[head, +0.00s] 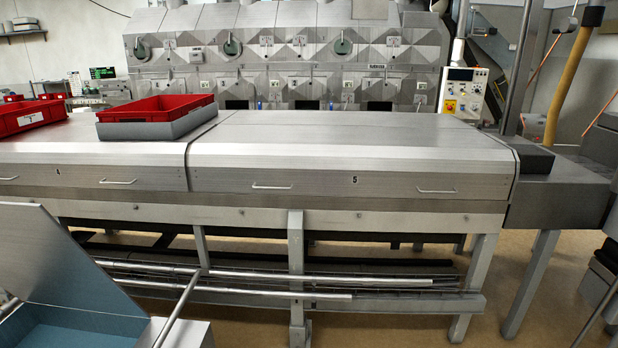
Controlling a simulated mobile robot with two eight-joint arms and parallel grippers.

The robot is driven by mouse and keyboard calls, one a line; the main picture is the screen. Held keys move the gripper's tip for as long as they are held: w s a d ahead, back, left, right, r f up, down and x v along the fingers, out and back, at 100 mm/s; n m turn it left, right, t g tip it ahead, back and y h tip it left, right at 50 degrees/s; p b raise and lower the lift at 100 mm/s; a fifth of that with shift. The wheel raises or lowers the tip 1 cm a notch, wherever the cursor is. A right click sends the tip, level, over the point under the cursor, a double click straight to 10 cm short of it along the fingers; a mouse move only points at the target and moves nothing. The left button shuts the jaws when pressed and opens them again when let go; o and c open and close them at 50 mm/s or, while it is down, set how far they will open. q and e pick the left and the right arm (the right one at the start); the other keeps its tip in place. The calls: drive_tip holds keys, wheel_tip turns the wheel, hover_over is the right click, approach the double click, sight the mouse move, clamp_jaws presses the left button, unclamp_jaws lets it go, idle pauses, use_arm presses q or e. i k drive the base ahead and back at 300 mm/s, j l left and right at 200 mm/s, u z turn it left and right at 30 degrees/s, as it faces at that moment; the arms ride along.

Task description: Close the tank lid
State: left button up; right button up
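A grey metal tank lid (62,262) stands raised and tilted at the lower left. Below it the tank (65,326) shows a light blue inside, so the tank is open. The picture's left and bottom edges cut off part of both the lid and the tank. Neither of my grippers is in view.
A long steel dryer with closed hood sections, one numbered 5 (355,150), stands behind the tank. Red crates (155,106) rest on the hoods at the left. Long metal rods (250,290) lie on a low rack under the dryer. Tan floor (400,325) is clear at front right.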

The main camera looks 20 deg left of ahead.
sight(41, 261)
drive_tip(key=i+j+u, duration=0.1)
drive_tip(key=i+u, duration=0.75)
drive_tip(key=i+l+u, duration=0.2)
drive_tip(key=u, duration=0.2)
drive_tip(key=i+u, duration=0.3)
drive_tip(key=u, duration=0.2)
drive_tip(key=i+l+u, duration=0.1)
drive_tip(key=i+u, duration=0.2)
drive_tip(key=u, duration=0.2)
drive_tip(key=i+l+u, duration=0.25)
drive_tip(key=u, duration=0.25)
drive_tip(key=i+l+u, duration=0.55)
drive_tip(key=u, duration=0.15)
